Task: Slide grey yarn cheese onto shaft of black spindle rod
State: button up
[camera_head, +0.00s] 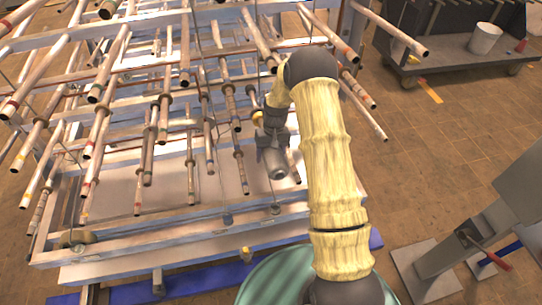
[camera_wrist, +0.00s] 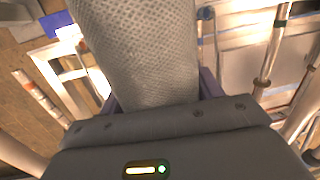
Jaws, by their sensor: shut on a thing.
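The grey yarn cheese (camera_wrist: 140,48) fills the upper middle of the wrist view as a thick cylinder with a fine cross-wound surface. My gripper (camera_wrist: 160,98) is shut on it, with purplish jaw parts showing on either side. In the head view my gripper (camera_head: 270,142) hangs below the bent yellow-sleeved arm, in front of the rack at its right side. A short dark grey cylinder, seemingly the yarn cheese (camera_head: 277,168), points down from it, apart from the nearby rods as far as I can tell. I cannot pick out the black spindle rod among the banded rods.
A rack (camera_head: 190,240) with several long pale rods, banded in colours, fills the left and middle; rods jut out close to my gripper. A dark cart (camera_head: 460,55) with a white bucket (camera_head: 485,38) stands at the back right.

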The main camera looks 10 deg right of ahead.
jog(key=shift+w, duration=0.9)
jog(key=o, duration=1.6)
jog(key=shift+r, duration=0.1)
jog(key=r+p, duration=0.1)
jog(key=r, duration=0.1)
jog(key=w+d+r+p, duration=0.1)
jog(key=r, duration=0.2)
jog(key=r+p, duration=0.2)
jog(key=shift+w+d+r, duration=0.15)
jog(key=shift+w+r, duration=0.15)
jog(key=shift+r, duration=0.1)
jog(key=shift+s+f, duration=0.2)
